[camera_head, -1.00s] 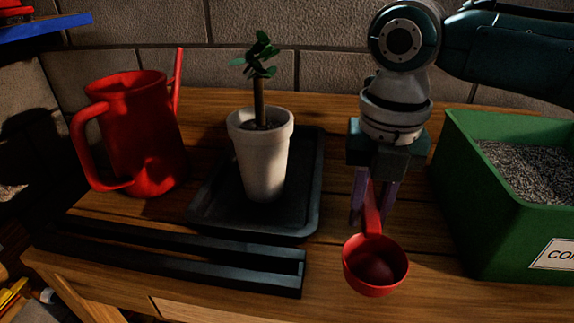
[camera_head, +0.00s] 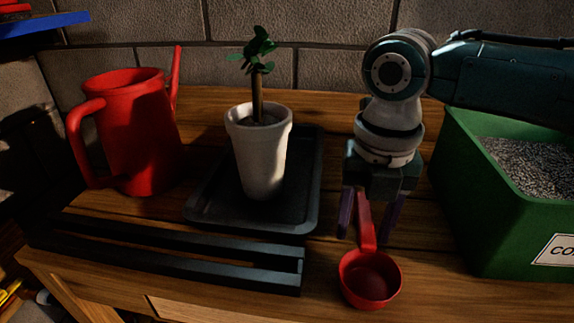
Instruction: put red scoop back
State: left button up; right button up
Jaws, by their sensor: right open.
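The red scoop (camera_head: 370,281) is at the front of the wooden bench, right of the black slatted rack. Its bowl faces up near the front edge, and its handle points back toward my right gripper. My right gripper (camera_head: 369,228) points down over the handle. Its two purple fingers are spread apart, one on each side of the handle, with gaps showing between. The scoop looks to be resting on the bench. My left gripper is out of view.
A green box (camera_head: 478,215) of grey granules stands close on the right. A black tray (camera_head: 311,190) holds a white pot (camera_head: 262,160) with a small plant. A red watering can (camera_head: 137,135) is at the left. The slatted rack (camera_head: 170,258) lies along the front edge.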

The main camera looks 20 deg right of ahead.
aim_at(366, 221)
notch_tip(366, 221, up, 12)
jog(key=p, duration=0.3)
jog(key=s+a+f+m+t+y, duration=0.25)
jog(key=s+a+f+m, duration=0.45)
jog(key=s+a+m, duration=0.5)
jog(key=s+d+m+h, duration=0.2)
jog(key=s+d+m, duration=0.4)
jog(key=m, duration=1)
jog(key=shift+d+t, duration=0.35)
jog(key=shift+d, duration=0.4)
jog(key=shift+s+f, duration=0.1)
jog(key=shift+f, duration=0.05)
